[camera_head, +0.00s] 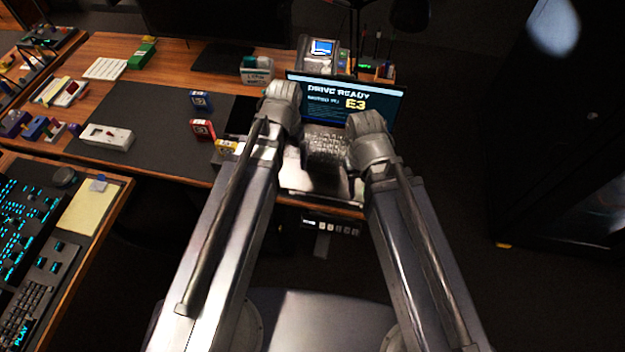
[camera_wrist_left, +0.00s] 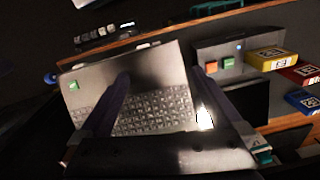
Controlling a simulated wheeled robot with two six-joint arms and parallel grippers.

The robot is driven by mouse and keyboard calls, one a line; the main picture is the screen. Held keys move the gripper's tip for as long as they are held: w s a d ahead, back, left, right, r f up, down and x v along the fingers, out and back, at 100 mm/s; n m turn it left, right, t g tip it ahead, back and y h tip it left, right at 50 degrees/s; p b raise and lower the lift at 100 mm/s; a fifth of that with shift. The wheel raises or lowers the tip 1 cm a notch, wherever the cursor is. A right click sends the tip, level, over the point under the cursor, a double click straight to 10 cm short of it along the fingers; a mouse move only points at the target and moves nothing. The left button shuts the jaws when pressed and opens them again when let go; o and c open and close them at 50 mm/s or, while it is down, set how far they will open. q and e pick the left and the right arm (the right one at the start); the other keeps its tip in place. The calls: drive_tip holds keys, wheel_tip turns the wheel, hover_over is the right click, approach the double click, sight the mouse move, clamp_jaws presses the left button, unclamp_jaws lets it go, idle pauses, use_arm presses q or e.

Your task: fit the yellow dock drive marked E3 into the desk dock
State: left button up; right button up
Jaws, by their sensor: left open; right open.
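The yellow drive (camera_head: 226,147) lies at the desk dock (camera_head: 222,159), beside my left arm, which hides part of the dock. In the left wrist view the yellow drive (camera_wrist_left: 270,59) lines up with the right end of the grey dock (camera_wrist_left: 208,51) and appears partly inside it. Its marking is too small to read. The laptop screen (camera_head: 340,98) shows "DRIVE READY" and "E3". My left gripper (camera_wrist_left: 165,82) is open and empty above the laptop keyboard, apart from the drive. My right gripper is hidden; only its arm shows in the head view.
A red drive (camera_head: 202,130) and a blue drive (camera_head: 201,101) stand on the dark mat (camera_head: 160,110) beyond the dock. A white device (camera_head: 107,137) lies at the mat's left. A side desk (camera_head: 100,205) with lit keyboards is at left. The mat's middle is clear.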

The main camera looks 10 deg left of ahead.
use_arm(q)
drive_tip(key=s+d+m, duration=0.1)
drive_tip(key=s+d, duration=0.6)
drive_tip(key=d, duration=0.1)
drive_tip(key=shift+s+y, duration=0.35)
drive_tip(key=shift+y, duration=0.05)
drive_tip(key=shift+d, duration=0.1)
drive_tip(key=shift+c, duration=0.4)
idle(1.0)
